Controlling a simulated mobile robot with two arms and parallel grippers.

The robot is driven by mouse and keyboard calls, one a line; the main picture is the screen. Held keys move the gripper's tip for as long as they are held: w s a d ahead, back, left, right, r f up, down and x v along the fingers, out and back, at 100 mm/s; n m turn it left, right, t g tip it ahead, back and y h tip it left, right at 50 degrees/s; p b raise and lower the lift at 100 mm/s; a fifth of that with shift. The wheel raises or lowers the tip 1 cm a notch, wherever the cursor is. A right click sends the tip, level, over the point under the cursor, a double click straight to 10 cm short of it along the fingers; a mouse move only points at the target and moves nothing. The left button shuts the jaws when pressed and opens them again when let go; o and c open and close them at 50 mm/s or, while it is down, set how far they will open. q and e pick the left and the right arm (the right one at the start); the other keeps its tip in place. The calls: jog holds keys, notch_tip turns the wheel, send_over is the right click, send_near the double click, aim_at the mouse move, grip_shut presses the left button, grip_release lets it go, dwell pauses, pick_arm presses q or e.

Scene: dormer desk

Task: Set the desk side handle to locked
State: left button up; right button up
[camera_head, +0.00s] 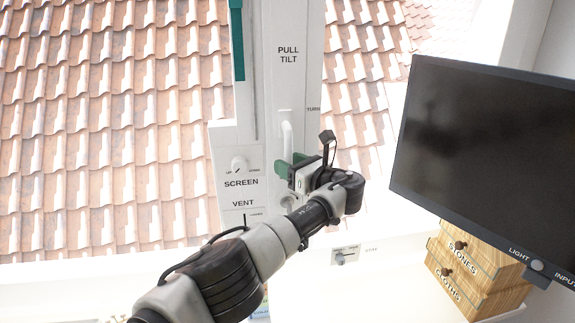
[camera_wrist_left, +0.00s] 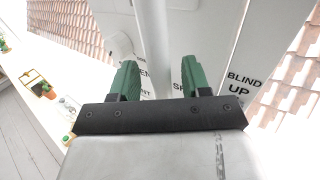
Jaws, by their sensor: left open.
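A white upright handle (camera_head: 287,135) is on the white window frame, below the words PULL TILT and beside a partly hidden TURN label. Its lower end is hidden behind my left gripper (camera_head: 288,166), so I cannot read its setting. The gripper has green fingers and is open at the handle's lower end. In the left wrist view the open fingers (camera_wrist_left: 160,80) stand on either side of a white bar (camera_wrist_left: 157,45), which looks like the handle. I cannot tell whether they touch it. My right gripper is not in view.
A SCREEN knob (camera_head: 239,164) and a VENT control (camera_head: 244,218) are left of the gripper. A STAY slider (camera_head: 345,257) is below right. A dark monitor (camera_head: 485,150) and wooden drawers (camera_head: 475,277) stand at the right. Roof tiles (camera_head: 100,130) show outside.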

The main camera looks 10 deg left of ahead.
pick_arm(q)
jog(key=b+v, duration=0.3)
jog(key=v, duration=0.7)
jog(key=shift+a, duration=0.1)
